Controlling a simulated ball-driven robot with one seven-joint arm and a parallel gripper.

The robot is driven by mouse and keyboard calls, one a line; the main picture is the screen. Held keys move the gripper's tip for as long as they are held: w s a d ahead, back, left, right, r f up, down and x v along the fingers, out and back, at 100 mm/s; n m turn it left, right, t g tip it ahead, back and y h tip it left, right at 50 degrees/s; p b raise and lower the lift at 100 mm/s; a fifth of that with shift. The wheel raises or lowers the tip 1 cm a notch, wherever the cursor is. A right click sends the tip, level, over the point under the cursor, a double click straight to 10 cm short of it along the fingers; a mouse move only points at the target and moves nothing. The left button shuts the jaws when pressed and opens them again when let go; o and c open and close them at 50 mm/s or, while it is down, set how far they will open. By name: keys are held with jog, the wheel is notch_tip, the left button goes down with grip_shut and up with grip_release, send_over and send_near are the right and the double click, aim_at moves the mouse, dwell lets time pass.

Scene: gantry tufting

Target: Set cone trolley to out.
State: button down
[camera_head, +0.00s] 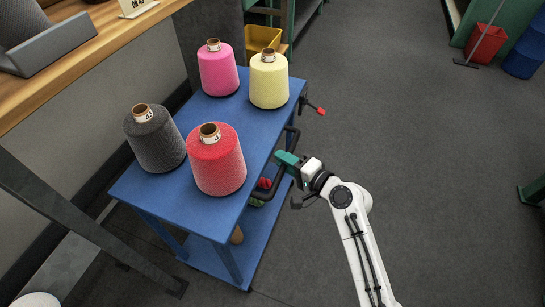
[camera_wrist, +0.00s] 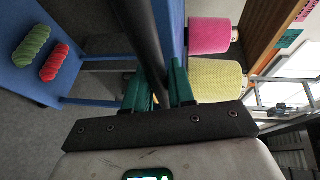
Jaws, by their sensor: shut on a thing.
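The blue cone trolley (camera_head: 203,112) stands left of my arm, beside the wooden bench. On its top stand a pink cone (camera_head: 217,72), a yellow cone (camera_head: 268,82), a grey cone (camera_head: 156,142) and a red cone (camera_head: 216,165), all upright. A black handle bar (camera_head: 293,137) runs along its right side. My gripper (camera_head: 286,159) is at this handle, its green fingers shut on the bar. In the wrist view the black bar (camera_wrist: 145,42) passes between the fingers (camera_wrist: 158,92). Green yarn (camera_wrist: 31,46) and red yarn (camera_wrist: 54,62) lie on the lower shelf.
A wooden bench (camera_head: 95,45) runs along the trolley's left. A lever with a red knob (camera_head: 320,111) sticks out at the trolley's far right corner. A yellow bin (camera_head: 262,38) stands behind. A red bucket (camera_head: 487,44) is far right. The grey floor right of the trolley is clear.

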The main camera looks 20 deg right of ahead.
jog(key=s+d, duration=0.6)
jog(key=shift+s+d+b, duration=0.3)
jog(key=shift+s, duration=0.05)
jog(key=shift+f, duration=0.1)
jog(key=c, duration=1.1)
grip_release()
jog(key=shift+o, duration=0.2)
jog(key=v, duration=1)
jog(key=shift+s+p, duration=0.3)
jog(key=shift+p, duration=0.1)
jog(key=shift+d, duration=0.1)
